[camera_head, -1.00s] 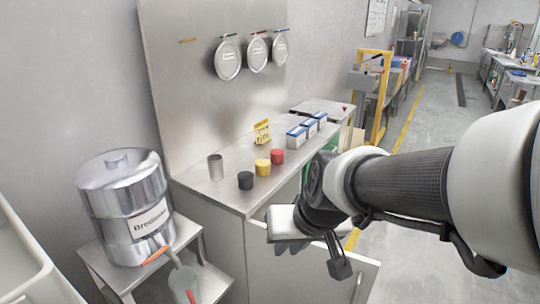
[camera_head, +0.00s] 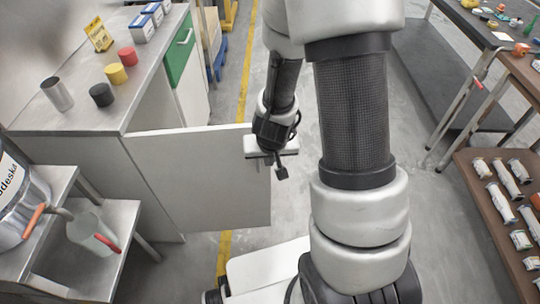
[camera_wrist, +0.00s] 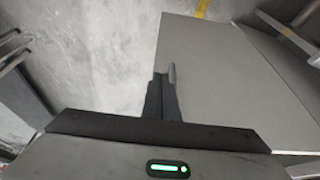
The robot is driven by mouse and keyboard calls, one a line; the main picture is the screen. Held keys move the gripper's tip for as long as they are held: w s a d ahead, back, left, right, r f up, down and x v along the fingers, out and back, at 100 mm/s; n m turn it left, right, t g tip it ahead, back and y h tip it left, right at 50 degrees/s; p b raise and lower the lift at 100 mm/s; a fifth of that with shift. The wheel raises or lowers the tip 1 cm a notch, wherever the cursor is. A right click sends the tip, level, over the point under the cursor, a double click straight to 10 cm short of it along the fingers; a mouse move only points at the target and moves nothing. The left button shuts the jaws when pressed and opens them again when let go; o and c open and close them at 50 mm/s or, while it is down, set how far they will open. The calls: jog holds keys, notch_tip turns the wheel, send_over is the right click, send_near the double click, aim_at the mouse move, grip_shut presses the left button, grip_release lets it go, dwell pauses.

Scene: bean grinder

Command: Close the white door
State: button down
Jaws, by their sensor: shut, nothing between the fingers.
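The white door (camera_head: 200,180) stands open, swung out from the front of the metal cabinet as a flat upright panel. My gripper (camera_wrist: 168,78) is shut and empty in the wrist view, its fingers beside the door panel (camera_wrist: 225,80). In the head view my gripper's body (camera_head: 270,146) is at the door's outer, right-hand edge, near its top corner.
The steel counter (camera_head: 75,118) above the cabinet holds a metal cup, coloured jars and boxes. A small side table (camera_head: 115,215) with a jug stands left of the door. A brown table (camera_head: 470,205) stands at right. Grey floor lies open between.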

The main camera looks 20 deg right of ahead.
jog(key=w+d+f+b, duration=0.1)
jog(key=w+f, duration=0.4)
jog(key=w, duration=0.1)
jog(key=shift+d, duration=0.15)
